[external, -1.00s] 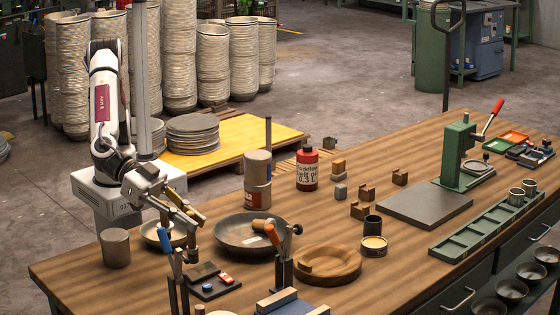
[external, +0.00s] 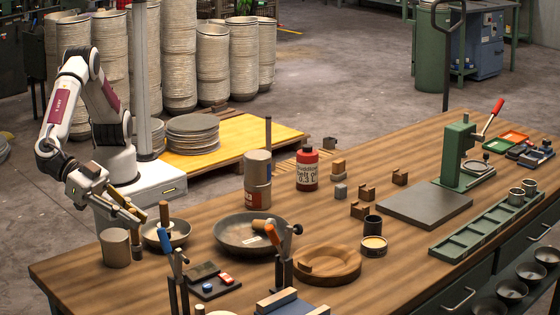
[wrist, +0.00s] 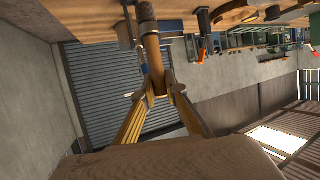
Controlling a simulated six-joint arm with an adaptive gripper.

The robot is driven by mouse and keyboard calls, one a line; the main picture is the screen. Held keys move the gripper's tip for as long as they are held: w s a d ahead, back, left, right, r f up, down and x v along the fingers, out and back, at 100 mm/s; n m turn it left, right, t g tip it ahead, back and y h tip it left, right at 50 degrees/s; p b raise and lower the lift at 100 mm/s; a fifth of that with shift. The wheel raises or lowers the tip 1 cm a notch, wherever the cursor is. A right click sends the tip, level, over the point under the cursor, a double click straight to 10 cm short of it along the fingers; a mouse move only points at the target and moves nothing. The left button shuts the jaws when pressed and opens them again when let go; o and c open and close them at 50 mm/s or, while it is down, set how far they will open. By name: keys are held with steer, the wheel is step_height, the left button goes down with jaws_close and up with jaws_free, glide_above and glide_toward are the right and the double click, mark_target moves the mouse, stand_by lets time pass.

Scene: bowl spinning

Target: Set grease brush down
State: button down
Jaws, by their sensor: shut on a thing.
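The grease brush (external: 164,213) has a brown, rod-like handle and stands roughly upright over the small bowl (external: 184,233) near the bench's left end. My gripper (external: 145,214) comes in from the left. In the wrist view, my gripper's yellowish fingers (wrist: 158,92) converge and are shut on the brush (wrist: 152,55). The brush's lower end is at the bowl, partly hidden by a blue-handled tool (external: 167,243) in front. I cannot tell whether it touches the bowl.
A grey cylinder (external: 115,248) stands just left of the bowl. A wide dark pan (external: 228,242) lies to the right. A rack with an orange-handled tool (external: 245,236) stands in front of the pan. The bench's left edge is close by.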

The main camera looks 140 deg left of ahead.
mark_target(138, 259)
stand_by(0.3)
steer(key=shift+f, duration=3.15)
steer(key=shift+f, duration=1.85)
steer(key=shift+f, duration=0.15)
steer(key=c, duration=2)
jaws_free()
steer(key=shift+c, duration=0.2)
steer(key=v, duration=1.2)
steer(key=shift+r, duration=0.25)
